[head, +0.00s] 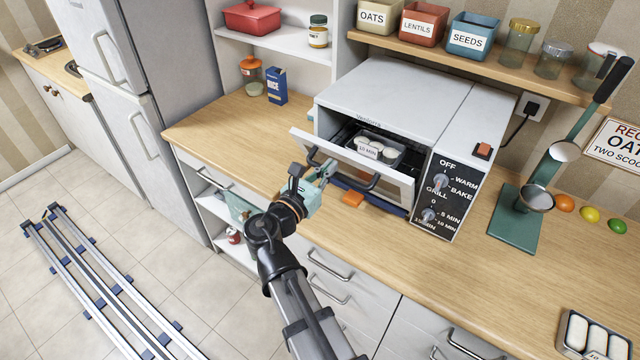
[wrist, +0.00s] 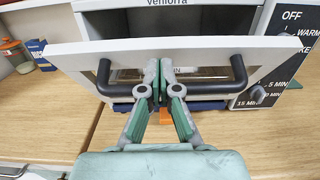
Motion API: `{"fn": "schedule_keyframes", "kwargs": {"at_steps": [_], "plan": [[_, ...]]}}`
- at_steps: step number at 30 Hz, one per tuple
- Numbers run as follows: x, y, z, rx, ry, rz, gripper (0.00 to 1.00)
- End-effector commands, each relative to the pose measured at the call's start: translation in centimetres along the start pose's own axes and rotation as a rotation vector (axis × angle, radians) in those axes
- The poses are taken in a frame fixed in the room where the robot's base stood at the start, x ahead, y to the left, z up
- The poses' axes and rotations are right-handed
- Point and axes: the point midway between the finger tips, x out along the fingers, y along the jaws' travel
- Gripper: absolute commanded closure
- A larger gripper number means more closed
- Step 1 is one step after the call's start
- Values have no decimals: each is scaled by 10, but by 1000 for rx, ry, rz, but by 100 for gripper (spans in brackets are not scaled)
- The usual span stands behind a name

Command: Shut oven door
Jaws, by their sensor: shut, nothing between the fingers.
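The small white oven (head: 395,95) stands on the wooden counter. Its door (head: 400,190) is partly open, its upper edge tilted out from the opening. The door's dark bar handle (head: 345,168) shows on its front; the handle is clearer in the wrist view (wrist: 240,72). My gripper (head: 328,170) is shut and empty, in front of the door near the handle's middle. In the wrist view, its fingertips (wrist: 152,78) overlap the door front between the handle's ends. I cannot tell whether they touch it. A tray with white pieces and a "10 MIN" label (head: 367,151) sits inside the oven.
The control panel (head: 440,195) is right of the opening. A green stand with a long lever (head: 518,218) is farther right. A blue box (head: 277,86) and a jar (head: 251,75) stand left of the oven.

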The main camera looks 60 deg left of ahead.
Motion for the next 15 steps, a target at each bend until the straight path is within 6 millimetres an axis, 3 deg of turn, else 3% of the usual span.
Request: {"fn": "schedule_keyframes", "kwargs": {"at_steps": [6, 15], "plan": [[33, 1, 25, 1, 0, -2, 100], [56, 0, 34, 0, 1, -1, 100]]}}
